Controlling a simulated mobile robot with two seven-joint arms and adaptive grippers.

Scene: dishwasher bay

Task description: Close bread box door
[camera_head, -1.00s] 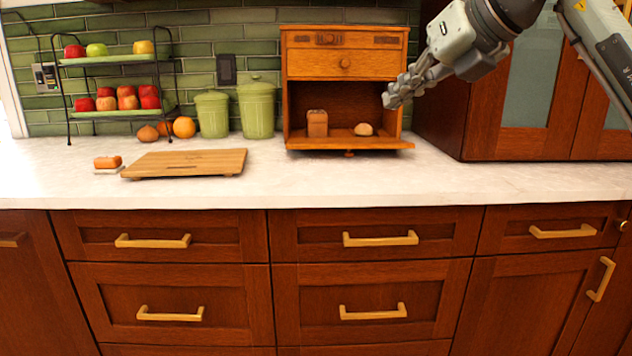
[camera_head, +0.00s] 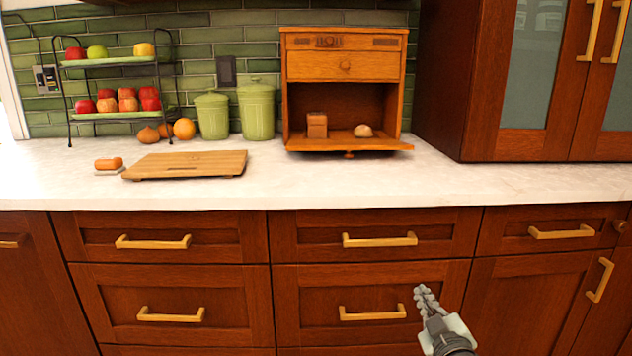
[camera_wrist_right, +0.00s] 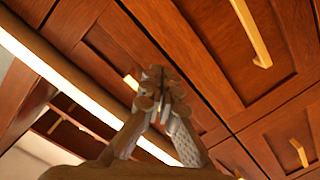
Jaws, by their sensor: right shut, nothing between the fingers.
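The wooden bread box (camera_head: 345,66) stands on the counter against the green tile wall in the head view. Its door (camera_head: 350,147) is folded down and lies flat at the front, with a small knob at its front edge. A bread loaf (camera_head: 317,124) and a round bun (camera_head: 363,131) are inside. My right gripper (camera_head: 425,292) is shut and empty, low in front of the lower drawers, well below the counter and the box. Its closed fingers also show in the right wrist view (camera_wrist_right: 160,88). My left gripper is not in view.
Green canisters (camera_head: 257,110) stand just left of the box. A tall cabinet (camera_head: 480,80) stands on its right. The counter before the box is clear.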

